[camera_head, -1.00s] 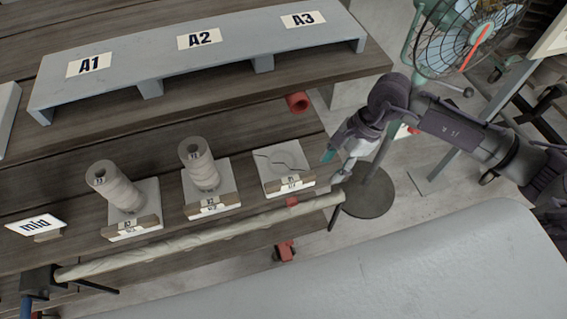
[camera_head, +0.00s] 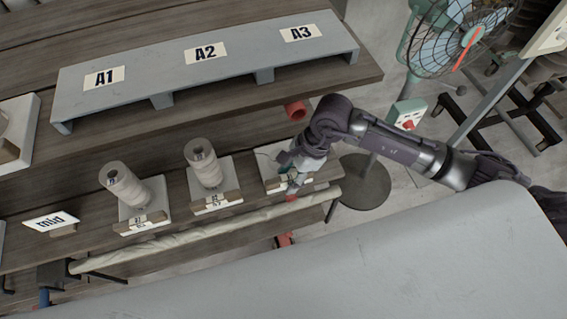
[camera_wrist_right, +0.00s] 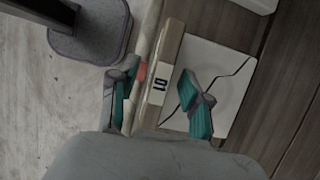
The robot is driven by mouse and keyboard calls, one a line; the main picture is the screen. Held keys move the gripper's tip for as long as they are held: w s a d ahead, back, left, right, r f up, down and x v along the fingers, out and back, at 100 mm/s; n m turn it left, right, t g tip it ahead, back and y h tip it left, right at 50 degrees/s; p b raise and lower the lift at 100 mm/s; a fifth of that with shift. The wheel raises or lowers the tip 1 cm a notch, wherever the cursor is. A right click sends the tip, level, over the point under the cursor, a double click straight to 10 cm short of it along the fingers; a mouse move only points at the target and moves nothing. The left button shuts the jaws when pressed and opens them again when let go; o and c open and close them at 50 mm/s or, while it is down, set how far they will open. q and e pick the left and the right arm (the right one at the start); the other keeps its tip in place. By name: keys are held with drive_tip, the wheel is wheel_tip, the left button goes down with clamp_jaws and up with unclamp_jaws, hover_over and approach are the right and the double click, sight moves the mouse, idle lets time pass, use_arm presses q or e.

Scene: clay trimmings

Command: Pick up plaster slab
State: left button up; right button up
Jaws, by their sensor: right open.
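A square white plaster slab (camera_head: 265,164) with a dark crack lies at the right end of the lower wooden shelf, partly hidden by my right gripper (camera_head: 291,180). In the right wrist view the slab (camera_wrist_right: 232,68) has a wooden strip (camera_wrist_right: 168,55) with a label along its front edge. My right gripper (camera_wrist_right: 160,98) is open there. One teal finger is over the slab and the other is on the outer side of the strip. I cannot tell whether either finger touches. My left gripper is not in view.
Two similar slabs (camera_head: 156,191) (camera_head: 224,167) carrying pale stacked cylinders stand to the left. A cloth-wrapped rail (camera_head: 190,235) runs along the shelf front. A grey riser (camera_head: 215,72) marked A1, A2, A3 stands behind. A fan (camera_head: 455,40) stands at the right.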

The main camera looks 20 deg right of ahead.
drive_tip(key=shift+f, duration=0.15)
drive_tip(key=shift+s, duration=0.1)
clamp_jaws()
idle(0.3)
